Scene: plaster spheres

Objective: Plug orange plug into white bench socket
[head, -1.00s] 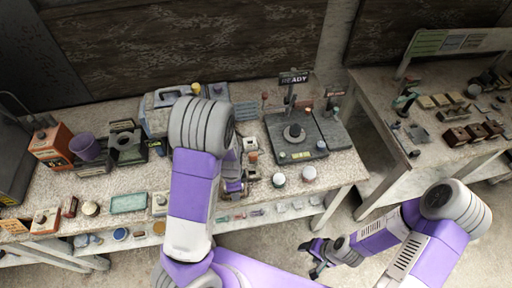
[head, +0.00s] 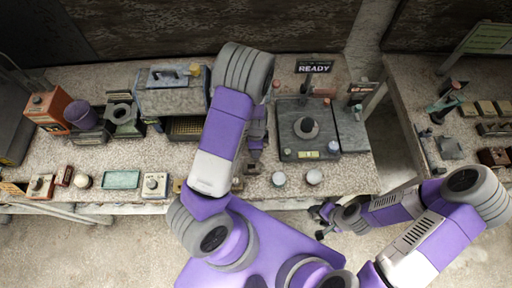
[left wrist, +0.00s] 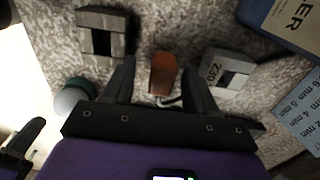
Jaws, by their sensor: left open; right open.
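The orange plug (left wrist: 163,74) lies on the speckled bench in the left wrist view, with a thin cable at its near end. My left gripper (left wrist: 158,66) is open, its two dark fingers on either side of the plug; I cannot tell whether they touch it. A pale block marked 230 (left wrist: 228,70), with a dark recess, stands right of the plug and looks like the white bench socket. In the head view my left gripper (head: 255,150) is low over the bench, partly behind my arm. My right gripper (head: 325,213) is open and empty off the bench's front edge.
A grey block with a square opening (left wrist: 103,33) and a white-and-green round item (left wrist: 75,97) lie left of the plug. A blue box (left wrist: 285,20) is at right. In the head view, a dark stand (head: 306,130) under a READY sign (head: 314,68) stands beyond.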

